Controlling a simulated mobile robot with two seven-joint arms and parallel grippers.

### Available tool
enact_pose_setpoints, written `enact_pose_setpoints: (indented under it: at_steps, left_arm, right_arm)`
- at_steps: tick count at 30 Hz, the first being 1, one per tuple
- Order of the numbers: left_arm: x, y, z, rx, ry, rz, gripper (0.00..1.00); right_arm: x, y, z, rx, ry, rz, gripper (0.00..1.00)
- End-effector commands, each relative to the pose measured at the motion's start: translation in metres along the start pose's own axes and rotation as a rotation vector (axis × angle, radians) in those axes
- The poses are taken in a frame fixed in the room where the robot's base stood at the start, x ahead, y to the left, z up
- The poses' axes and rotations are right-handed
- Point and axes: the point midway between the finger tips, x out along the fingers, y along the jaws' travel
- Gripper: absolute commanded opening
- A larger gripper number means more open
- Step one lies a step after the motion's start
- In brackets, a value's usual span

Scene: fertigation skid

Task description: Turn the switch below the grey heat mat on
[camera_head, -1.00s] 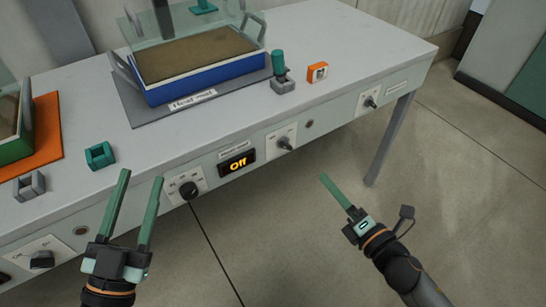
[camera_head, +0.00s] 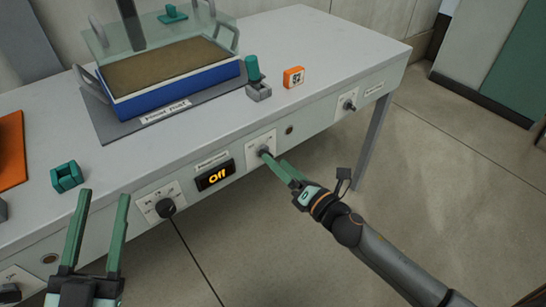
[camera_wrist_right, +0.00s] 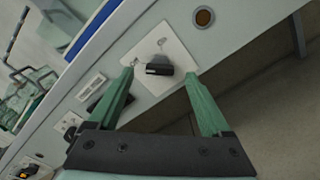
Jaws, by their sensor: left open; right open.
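The grey heat mat (camera_head: 108,128) lies on the bench top under a blue tray, with a white label at its front edge. Below it, the bench's front panel carries a small display (camera_head: 215,176) reading "Off". A dark knob switch (camera_head: 264,152) on a white plate is to its right; it also shows in the right wrist view (camera_wrist_right: 158,69). My right gripper (camera_head: 276,165) is open at this switch; in the wrist view its fingertips (camera_wrist_right: 160,78) flank the knob, contact unclear. My left gripper (camera_head: 103,195) is open and empty before the bench's left part.
A dial (camera_head: 165,207) sits left of the display, and another knob (camera_head: 349,105) is further right. A teal-topped grey fixture (camera_head: 258,88), an orange block (camera_head: 293,77), a teal clip (camera_head: 66,176) and an orange mat (camera_head: 11,150) are on the bench. The floor at right is clear.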

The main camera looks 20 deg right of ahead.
Motion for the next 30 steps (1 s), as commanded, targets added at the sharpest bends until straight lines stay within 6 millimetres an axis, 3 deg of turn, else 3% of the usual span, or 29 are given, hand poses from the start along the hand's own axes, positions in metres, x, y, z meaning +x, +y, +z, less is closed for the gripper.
enact_pose_setpoints:
  at_steps: [7, 19, 30]
  left_arm:
    - [0.000, 0.000, -0.005, 0.006, 0.023, 0.001, 0.49]
    - [0.001, -0.001, -0.014, 0.014, 0.052, 0.003, 0.49]
    - [0.002, -0.001, -0.014, 0.016, 0.053, 0.004, 0.49]
  right_arm:
    - [0.026, 0.000, 0.000, 0.000, -0.001, 0.000, 0.82]
    - [0.032, 0.000, 0.000, 0.001, 0.000, -0.001, 0.82]
    - [0.031, 0.000, 0.000, 0.001, 0.000, -0.001, 0.42]
